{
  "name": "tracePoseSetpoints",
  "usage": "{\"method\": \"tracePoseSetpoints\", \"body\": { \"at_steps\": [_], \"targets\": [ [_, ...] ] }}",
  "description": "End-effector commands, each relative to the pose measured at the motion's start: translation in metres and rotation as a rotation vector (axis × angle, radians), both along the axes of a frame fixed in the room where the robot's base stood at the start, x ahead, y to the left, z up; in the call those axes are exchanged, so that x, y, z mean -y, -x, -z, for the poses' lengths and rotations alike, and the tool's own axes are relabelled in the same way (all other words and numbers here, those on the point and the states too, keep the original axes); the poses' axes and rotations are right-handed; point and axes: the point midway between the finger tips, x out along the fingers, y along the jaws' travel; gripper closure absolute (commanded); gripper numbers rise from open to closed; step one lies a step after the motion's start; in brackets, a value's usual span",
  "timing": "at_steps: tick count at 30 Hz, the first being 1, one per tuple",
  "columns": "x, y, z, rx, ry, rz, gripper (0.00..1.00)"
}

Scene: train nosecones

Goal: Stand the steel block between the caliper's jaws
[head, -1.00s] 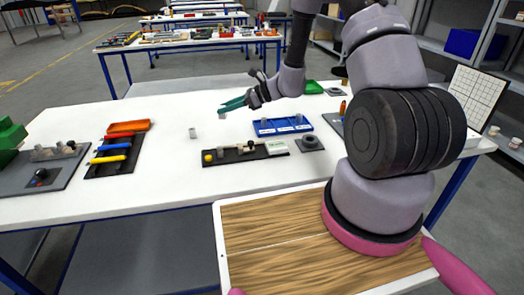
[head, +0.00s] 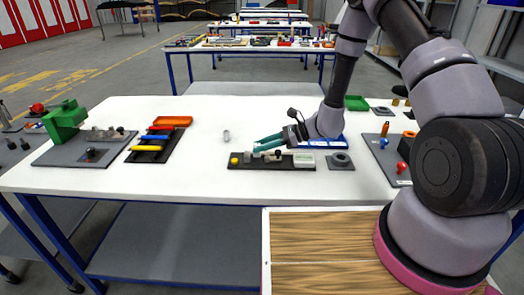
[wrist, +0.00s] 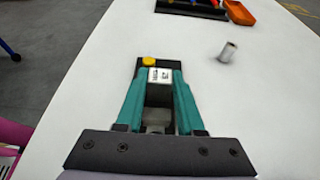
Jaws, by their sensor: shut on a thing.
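My gripper (wrist: 160,80) is shut on the steel block (wrist: 160,74), a small bright block with dark marks on its face, held between the teal fingertips. In the head view my gripper (head: 257,145) is low over the caliper's dark board (head: 238,167), coming in from the right. The caliper's grey metal parts (head: 247,158) show just under the fingers. A yellow knob (head: 234,160) marks the board's left end, and it also shows in the wrist view (wrist: 148,61). The fingers hide much of the caliper, so I cannot tell whether the block is between its jaws or above them.
A small grey cylinder (head: 226,135) stands alone behind the board. A white labelled piece (head: 304,160) is at the board's right end, with a dark ring-topped block (head: 340,161) beyond.

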Motion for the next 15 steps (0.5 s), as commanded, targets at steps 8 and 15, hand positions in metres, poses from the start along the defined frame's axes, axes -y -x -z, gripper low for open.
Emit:
{"method": "tracePoseSetpoints", "body": {
  "at_steps": [8, 15],
  "targets": [
    [0.000, 0.000, 0.018, 0.001, -0.001, 0.000, 1.00],
    [0.000, 0.000, 0.021, -0.001, -0.001, 0.000, 1.00]
  ]
}}
